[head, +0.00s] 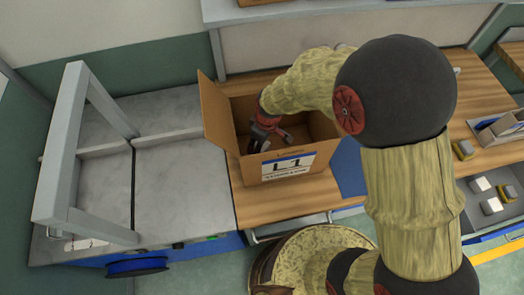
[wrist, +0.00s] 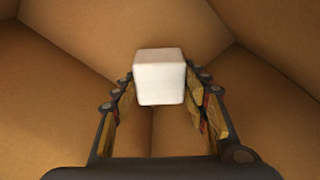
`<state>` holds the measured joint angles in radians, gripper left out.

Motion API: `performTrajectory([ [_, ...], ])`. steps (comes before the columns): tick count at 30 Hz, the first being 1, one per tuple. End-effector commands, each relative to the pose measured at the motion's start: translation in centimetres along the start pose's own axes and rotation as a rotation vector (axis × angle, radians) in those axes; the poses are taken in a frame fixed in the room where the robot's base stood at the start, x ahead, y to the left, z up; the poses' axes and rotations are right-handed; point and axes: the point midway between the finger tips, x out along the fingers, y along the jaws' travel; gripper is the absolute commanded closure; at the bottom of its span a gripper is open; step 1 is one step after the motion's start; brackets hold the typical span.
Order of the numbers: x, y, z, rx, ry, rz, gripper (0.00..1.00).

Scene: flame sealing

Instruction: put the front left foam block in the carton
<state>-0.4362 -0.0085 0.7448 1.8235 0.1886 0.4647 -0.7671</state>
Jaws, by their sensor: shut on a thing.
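The open cardboard carton (head: 220,112) stands on the wooden table, with a label marked L1 on its front. My gripper (head: 262,143) reaches down inside the carton in the head view. In the wrist view my gripper (wrist: 162,92) is shut on a white foam block (wrist: 160,80), held between the fingertips. Brown cardboard walls and flaps surround the block in that view. Whether the block touches the carton floor I cannot tell. In the head view the block is not clearly visible.
A grey machine bed with a grey frame (head: 65,160) stands to the left. At right on the table are a tray (head: 497,132) and a yellow-grey item (head: 464,150). White blocks (head: 480,185) lie at the lower right. My arm hides part of the table.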

Motion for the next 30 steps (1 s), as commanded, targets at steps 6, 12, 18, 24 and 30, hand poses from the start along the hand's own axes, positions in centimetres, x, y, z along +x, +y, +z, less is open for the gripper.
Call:
performTrajectory([
  [6,1.7,-0.1,0.3,0.002,-0.001,-0.001,0.71],
  [12,4.2,0.0,0.7,0.0,-0.001,-0.001,0.71],
  [18,4.2,0.0,0.6,0.0,0.0,0.0,0.71],
  [24,4.7,0.0,0.7,0.0,0.0,0.0,0.71],
  [30,4.5,0.0,0.7,0.0,0.0,0.0,0.44],
])
